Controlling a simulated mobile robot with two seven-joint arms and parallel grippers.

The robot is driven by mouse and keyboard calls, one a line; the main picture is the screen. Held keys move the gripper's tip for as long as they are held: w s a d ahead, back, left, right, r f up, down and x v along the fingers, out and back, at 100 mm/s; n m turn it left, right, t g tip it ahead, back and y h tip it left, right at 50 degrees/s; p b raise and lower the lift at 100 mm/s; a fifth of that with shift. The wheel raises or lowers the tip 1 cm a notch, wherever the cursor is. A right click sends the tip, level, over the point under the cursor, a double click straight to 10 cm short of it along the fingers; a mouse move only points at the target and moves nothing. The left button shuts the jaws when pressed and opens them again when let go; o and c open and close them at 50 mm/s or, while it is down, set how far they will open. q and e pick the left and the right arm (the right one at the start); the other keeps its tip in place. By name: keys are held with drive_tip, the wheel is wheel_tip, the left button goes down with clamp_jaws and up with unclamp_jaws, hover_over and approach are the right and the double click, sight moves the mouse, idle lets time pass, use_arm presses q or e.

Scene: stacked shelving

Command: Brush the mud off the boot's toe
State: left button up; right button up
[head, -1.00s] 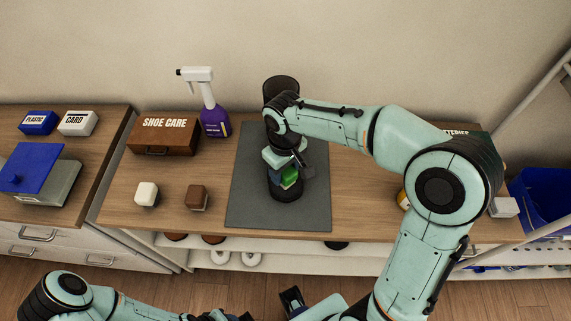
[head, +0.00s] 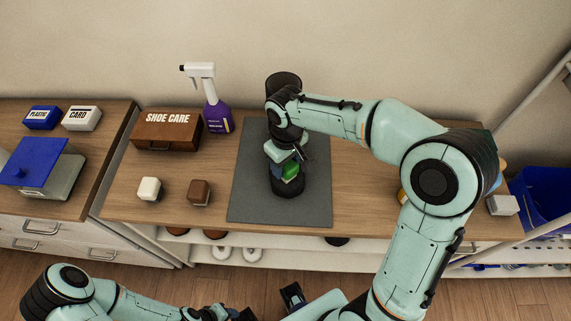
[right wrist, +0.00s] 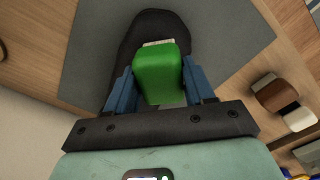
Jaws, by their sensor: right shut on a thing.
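The dark boot stands on a grey mat (head: 245,205), its tall shaft (head: 283,80) at the back and its toe (head: 288,190) towards me. In the right wrist view the toe (right wrist: 155,22) shows beyond the brush. My right gripper (head: 284,170) is shut on a green brush (head: 291,171), over the front of the boot. In the right wrist view the blue fingers hold the green brush (right wrist: 160,72) from both sides, and pale bristles (right wrist: 158,43) face the boot. Whether they touch it, and any mud, I cannot make out. My left gripper (head: 226,314) is partly cut off at the bottom edge.
A brown shoe care box (head: 167,139) and a purple spray bottle (head: 219,119) stand left of the mat. A blue bin (head: 545,197) is at the right. My right arm hides table behind it.

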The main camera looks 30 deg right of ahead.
drive_tip(key=shift+w+d+f, duration=0.1)
drive_tip(key=shift+w+d, duration=0.45)
drive_tip(key=shift+d, duration=0.15)
drive_tip(key=shift+s+a, duration=0.5)
drive_tip(key=shift+s, duration=0.15)
drive_tip(key=shift+s+a+r+b, duration=0.2)
drive_tip(key=shift+s+a+b, duration=0.2)
drive_tip(key=shift+s+a, duration=0.45)
use_arm(q)
drive_tip(key=shift+f, duration=0.3)
use_arm(e)
drive_tip(key=shift+w, duration=0.1)
drive_tip(key=shift+r+p, duration=1.15)
drive_tip(key=shift+r, duration=0.45)
use_arm(q)
drive_tip(key=shift+w+r, duration=0.3)
drive_tip(key=shift+r, duration=0.3)
drive_tip(key=shift+w+r, duration=0.3)
drive_tip(key=shift+r, duration=0.3)
use_arm(e)
drive_tip(key=shift+f, duration=0.1)
